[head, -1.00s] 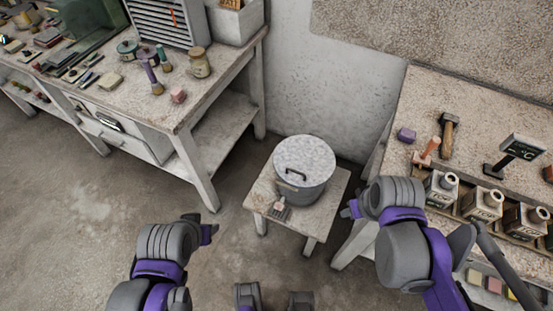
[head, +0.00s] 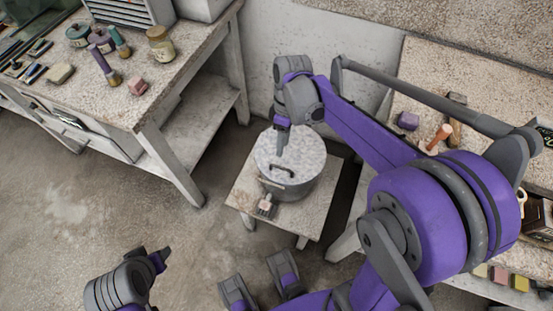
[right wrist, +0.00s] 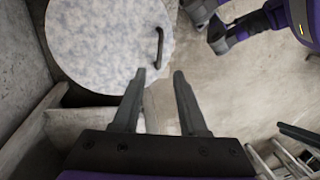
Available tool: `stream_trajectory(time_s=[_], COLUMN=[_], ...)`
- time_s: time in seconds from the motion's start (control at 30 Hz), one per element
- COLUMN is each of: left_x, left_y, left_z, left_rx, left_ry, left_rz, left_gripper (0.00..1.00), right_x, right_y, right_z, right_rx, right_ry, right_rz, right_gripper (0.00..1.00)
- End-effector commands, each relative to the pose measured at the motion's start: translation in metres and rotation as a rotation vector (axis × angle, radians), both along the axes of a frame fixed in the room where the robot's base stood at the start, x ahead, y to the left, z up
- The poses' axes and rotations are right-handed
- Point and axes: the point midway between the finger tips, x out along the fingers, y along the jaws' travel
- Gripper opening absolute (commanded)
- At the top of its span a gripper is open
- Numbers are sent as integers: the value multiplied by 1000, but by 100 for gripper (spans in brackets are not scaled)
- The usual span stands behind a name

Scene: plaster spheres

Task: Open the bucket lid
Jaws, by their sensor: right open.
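The bucket (head: 304,190) is grey metal and stands upright on a low stool (head: 323,197). Its round, mottled white lid (head: 308,153) lies flat on top, with a dark bar handle (head: 275,178) near its front edge. My right gripper (head: 280,156) points down above the lid, behind the handle. In the right wrist view, the open, empty jaws (right wrist: 158,72) show just beside the handle (right wrist: 160,47), with the lid (right wrist: 105,42) at upper left. Nothing is held. My left gripper (head: 160,258) is low at the left, away from the bucket; its jaw opening is unclear.
A brush (head: 265,206) lies on the stool's front edge. A workbench (head: 150,90) with jars and brushes stands at left. Another table (head: 430,85) at right bears a hammer and purple block, partly hidden by my right arm. Floor at left is clear.

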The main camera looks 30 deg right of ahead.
Motion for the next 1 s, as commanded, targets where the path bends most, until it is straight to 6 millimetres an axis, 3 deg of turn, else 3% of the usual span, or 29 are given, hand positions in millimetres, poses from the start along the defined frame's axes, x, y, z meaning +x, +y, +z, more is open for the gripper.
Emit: stream_trajectory(time_s=[0.2,0.4,0.83,1.0], left_x=[0,0,0,0], left_y=[0,0,0,0], left_z=[-11,-17,-18,-18], left_rx=[0,0,0,0], left_ry=[4,6,6,6], left_rz=[0,0,0,0], left_gripper=[50,50,50,50], right_x=[-5,-9,-10,-10], right_y=[7,11,12,12], right_z=[-45,-72,-80,-80], right_rx=[0,0,-1,-1], right_ry=[0,0,-1,0], right_rz=[0,-1,-1,-2], right_gripper=[42,42,42,12])
